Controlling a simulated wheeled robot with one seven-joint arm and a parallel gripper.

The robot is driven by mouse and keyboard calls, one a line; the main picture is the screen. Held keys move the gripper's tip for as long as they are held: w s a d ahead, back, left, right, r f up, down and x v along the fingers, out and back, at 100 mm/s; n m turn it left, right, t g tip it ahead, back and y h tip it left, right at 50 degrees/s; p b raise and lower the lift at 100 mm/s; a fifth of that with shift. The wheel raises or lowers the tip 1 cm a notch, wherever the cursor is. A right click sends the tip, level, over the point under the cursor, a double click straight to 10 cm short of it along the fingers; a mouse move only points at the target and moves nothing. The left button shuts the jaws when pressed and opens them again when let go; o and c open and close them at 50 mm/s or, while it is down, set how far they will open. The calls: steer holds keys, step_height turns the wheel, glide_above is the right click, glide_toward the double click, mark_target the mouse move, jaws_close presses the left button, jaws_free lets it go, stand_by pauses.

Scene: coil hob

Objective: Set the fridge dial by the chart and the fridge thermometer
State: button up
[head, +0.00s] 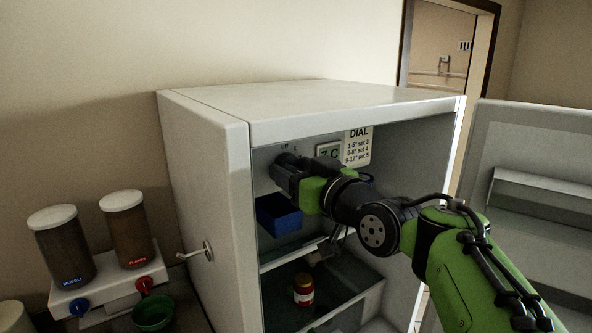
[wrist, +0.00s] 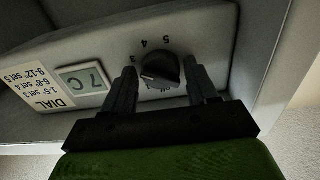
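In the wrist view the dark round fridge dial (wrist: 160,70) sits on a grey panel, with numbers 3, 4 and 5 around it. Its pale pointer mark faces picture-left, a little below the 3; lower numbers are partly hidden by my gripper. My gripper (wrist: 162,76) is open, one finger on each side of the dial, with small gaps showing. The thermometer (wrist: 83,79) reads 7 C. The chart (wrist: 38,82) says 1-5° set 3, 6-8° set 4, 9-12° set 5; it also shows in the head view (head: 358,146). There my gripper (head: 283,166) covers most of the dial.
The fridge (head: 205,185) stands open, its door (head: 535,170) swung right. Inside are a blue bin (head: 278,215) just below my gripper and a red-labelled jar (head: 303,290) lower down. Two dispensers (head: 127,228) and a green bowl (head: 153,312) stand to the left.

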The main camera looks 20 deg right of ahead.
steer(key=c, duration=0.7)
steer(key=shift+m, duration=0.3)
steer(key=m, duration=0.3)
steer(key=shift+m, duration=0.3)
steer(key=shift+a+m, duration=0.1)
steer(key=shift+m, duration=1.7)
steer(key=o, duration=1.1)
steer(key=shift+c, duration=0.2)
